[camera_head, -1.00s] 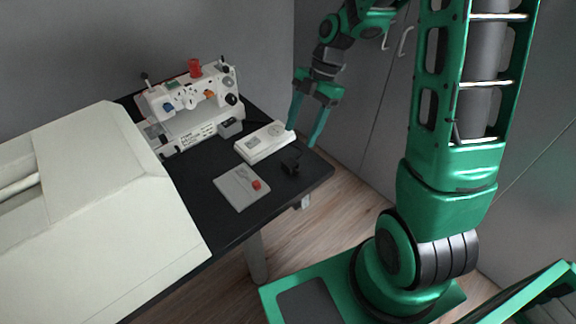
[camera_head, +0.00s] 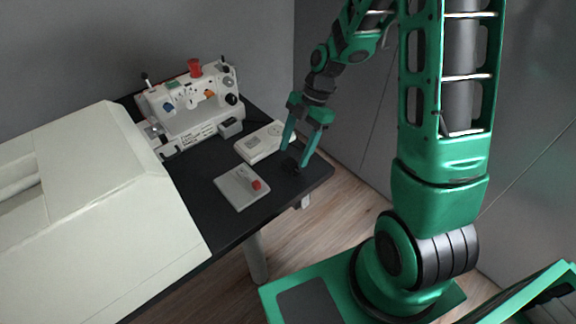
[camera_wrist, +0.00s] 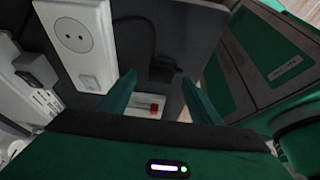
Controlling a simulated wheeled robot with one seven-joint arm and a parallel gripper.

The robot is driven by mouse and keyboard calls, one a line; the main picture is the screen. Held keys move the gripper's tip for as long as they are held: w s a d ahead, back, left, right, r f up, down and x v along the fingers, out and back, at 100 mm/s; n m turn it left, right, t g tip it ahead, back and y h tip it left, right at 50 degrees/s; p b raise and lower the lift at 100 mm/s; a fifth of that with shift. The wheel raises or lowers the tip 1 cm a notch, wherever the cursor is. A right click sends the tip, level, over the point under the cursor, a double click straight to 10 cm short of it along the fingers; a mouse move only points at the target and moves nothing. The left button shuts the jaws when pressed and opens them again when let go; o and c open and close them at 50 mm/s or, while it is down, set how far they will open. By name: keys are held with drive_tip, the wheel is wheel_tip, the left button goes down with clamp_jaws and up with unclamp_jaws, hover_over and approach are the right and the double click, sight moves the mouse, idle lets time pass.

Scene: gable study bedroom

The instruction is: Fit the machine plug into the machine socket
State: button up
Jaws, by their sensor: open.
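A small black plug (camera_head: 291,167) is on the dark table near its right edge. It also shows in the wrist view (camera_wrist: 165,72) as a dark shape between and beyond my fingertips, its outline hard to make out against the table. My gripper (camera_head: 294,156) is open and empty, pointing down, with its fingers around or just above the plug; I cannot tell whether they touch it. A grey socket block (camera_head: 230,128) sits at the right base of the white sewing machine (camera_head: 190,105). It shows at the left in the wrist view (camera_wrist: 37,70).
A white box (camera_head: 258,143) with a round two-hole outlet (camera_wrist: 78,38) lies left of my gripper. A white plate with a red knob (camera_head: 241,188) lies in front. A large cream case (camera_head: 100,200) fills the table's left. Grey cabinet doors stand at the right.

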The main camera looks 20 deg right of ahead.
sight(292, 161)
drive_tip(key=x, duration=0.4)
drive_tip(key=shift+d+f, duration=0.15)
drive_tip(key=c, duration=1.1)
